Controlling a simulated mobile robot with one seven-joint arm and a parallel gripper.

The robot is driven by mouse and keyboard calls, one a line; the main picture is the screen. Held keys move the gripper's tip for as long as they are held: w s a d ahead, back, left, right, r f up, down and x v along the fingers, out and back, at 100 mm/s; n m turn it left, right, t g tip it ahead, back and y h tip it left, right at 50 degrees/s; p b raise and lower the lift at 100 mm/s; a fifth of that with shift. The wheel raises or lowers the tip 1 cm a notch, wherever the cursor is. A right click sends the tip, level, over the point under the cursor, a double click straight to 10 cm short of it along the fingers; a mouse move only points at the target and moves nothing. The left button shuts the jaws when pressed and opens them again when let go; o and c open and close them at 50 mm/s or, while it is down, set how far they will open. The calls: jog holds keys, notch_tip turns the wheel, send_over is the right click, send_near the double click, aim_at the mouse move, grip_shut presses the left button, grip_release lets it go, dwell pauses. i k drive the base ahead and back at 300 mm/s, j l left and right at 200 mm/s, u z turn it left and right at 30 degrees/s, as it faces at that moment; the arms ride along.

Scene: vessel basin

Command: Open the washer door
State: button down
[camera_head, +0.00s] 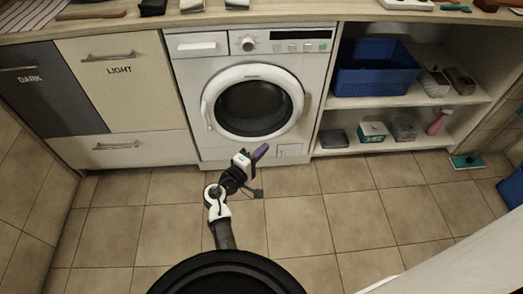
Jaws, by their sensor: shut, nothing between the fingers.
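A white washer (192,75) stands under the counter in the middle of the far wall. Its round door, with a white ring (279,77) and dark glass (252,105), looks closed. My arm reaches up from the bottom, and my gripper (261,151) is in front of the washer, below the door in the picture. The gripper is shut and empty, with a purple finger part pointing up and right. How far it is from the washer is hard to tell. The door handle is not clearly made out.
Cabinets marked DARK (30,85) and LIGHT (120,82) stand to the left. An open shelf (405,98) with a blue basket (373,70) and small boxes is to the right. A white surface (460,255) lies at the lower right.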

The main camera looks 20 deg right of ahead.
aim_at(280, 80)
jog(key=i+l, duration=0.2)
jog(key=i, duration=0.3)
jog(key=i+l, duration=0.2)
jog(key=i, duration=0.25)
jog(key=u, duration=0.05)
